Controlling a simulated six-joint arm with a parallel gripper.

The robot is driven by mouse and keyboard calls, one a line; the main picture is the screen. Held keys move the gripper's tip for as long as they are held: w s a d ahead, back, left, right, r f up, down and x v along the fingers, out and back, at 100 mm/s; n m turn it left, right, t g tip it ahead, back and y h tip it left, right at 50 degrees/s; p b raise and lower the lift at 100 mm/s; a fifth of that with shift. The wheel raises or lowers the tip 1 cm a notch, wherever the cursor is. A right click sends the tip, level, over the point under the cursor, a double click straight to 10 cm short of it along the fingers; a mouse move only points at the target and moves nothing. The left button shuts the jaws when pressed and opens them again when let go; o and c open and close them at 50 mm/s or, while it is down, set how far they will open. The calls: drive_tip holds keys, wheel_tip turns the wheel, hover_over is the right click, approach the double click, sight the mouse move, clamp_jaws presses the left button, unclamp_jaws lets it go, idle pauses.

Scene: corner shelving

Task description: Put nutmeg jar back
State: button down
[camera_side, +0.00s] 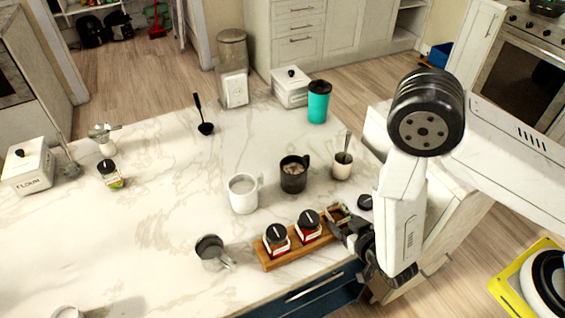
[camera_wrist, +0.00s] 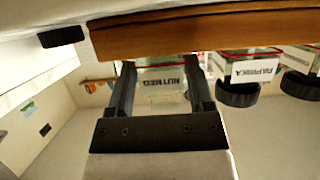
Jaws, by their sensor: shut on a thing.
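The nutmeg jar (camera_wrist: 163,80) is a clear glass jar with a white label reading NUTMEG, upside down in the wrist view. My gripper (camera_wrist: 160,90) is shut on it, one dark finger on each side. In the side view the jar (camera_side: 337,210) is lidless with brown contents, at the right end of the wooden rack (camera_side: 290,256), partly hidden by my gripper (camera_side: 345,230). I cannot tell whether it rests in the rack or just above it. The rack (camera_wrist: 200,33) also shows in the wrist view, close to the jar.
Two black-lidded jars stand in the rack, the paprika jar (camera_wrist: 253,70) nearest the nutmeg. A loose black lid (camera_side: 365,202) lies on the counter nearby. A dark mug (camera_side: 293,175), white mug (camera_side: 243,195), small cup (camera_side: 342,166) and metal pitcher (camera_side: 211,252) surround the rack.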

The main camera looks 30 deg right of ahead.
drive_tip(key=shift+f, duration=0.1)
unclamp_jaws()
idle(0.3)
drive_tip(key=v, duration=1.2)
idle(0.3)
idle(0.5)
